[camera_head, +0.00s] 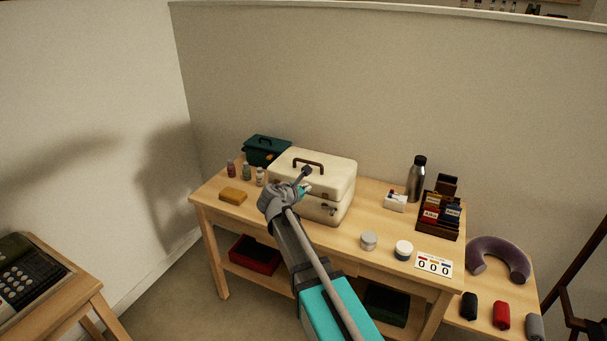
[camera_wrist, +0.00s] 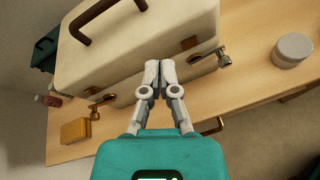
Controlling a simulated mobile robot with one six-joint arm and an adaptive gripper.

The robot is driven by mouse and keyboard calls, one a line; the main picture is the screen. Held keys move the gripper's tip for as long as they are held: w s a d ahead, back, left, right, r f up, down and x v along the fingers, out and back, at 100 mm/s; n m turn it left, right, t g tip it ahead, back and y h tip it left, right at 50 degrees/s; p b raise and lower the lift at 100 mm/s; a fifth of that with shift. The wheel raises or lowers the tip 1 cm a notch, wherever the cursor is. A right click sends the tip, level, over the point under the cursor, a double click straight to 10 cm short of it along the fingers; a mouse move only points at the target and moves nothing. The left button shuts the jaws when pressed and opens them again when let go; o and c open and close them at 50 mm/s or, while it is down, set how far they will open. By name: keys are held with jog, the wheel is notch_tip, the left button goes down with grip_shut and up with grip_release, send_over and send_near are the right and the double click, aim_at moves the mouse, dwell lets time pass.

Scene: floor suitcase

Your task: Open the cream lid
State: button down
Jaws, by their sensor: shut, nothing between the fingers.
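A cream case (camera_head: 333,205) with a cream lid (camera_head: 325,172) stands on the wooden table, and the lid looks down on the case. A dark brown handle (camera_head: 308,162) is on top of the lid. In the wrist view the lid (camera_wrist: 150,45) fills the upper part, with the handle (camera_wrist: 90,20) at upper left. Metal latches show on the front, one at right (camera_wrist: 222,56) and one at left (camera_wrist: 100,103). My gripper (camera_wrist: 153,68) is shut and empty, its fingertips in front of the case between the two latches. Whether the tips touch the case I cannot tell.
Small bottles (camera_head: 246,172) and a yellow block (camera_head: 233,195) are left of the case; a teal box (camera_head: 265,147) is behind. Jars (camera_head: 369,241), a steel bottle (camera_head: 416,178) and a dark organizer (camera_head: 438,214) stand at right. Bare tabletop (camera_head: 380,215) lies right of the case.

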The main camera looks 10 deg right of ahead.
jog(key=w+a+r+n+t, duration=0.2)
jog(key=w+a+n, duration=0.2)
jog(key=n, duration=0.1)
jog(key=shift+a+t+b, duration=0.15)
jog(key=shift+t+b, duration=0.15)
jog(key=shift+b, duration=0.1)
jog(key=shift+w+f, duration=0.1)
jog(key=b, duration=0.2)
send_near(313, 167)
jog(key=shift+w+d+r, duration=0.15)
jog(key=shift+w+d, duration=0.05)
jog(key=shift+w, duration=0.35)
jog(key=shift+w+d+r, duration=0.15)
jog(key=shift+w+d, duration=0.05)
jog(key=shift+w, duration=0.4)
jog(key=shift+w+d+r, duration=0.15)
jog(key=shift+w+d, duration=0.05)
jog(key=shift+w, duration=0.35)
jog(key=shift+a+r, duration=0.1)
jog(key=shift+a, duration=0.05)
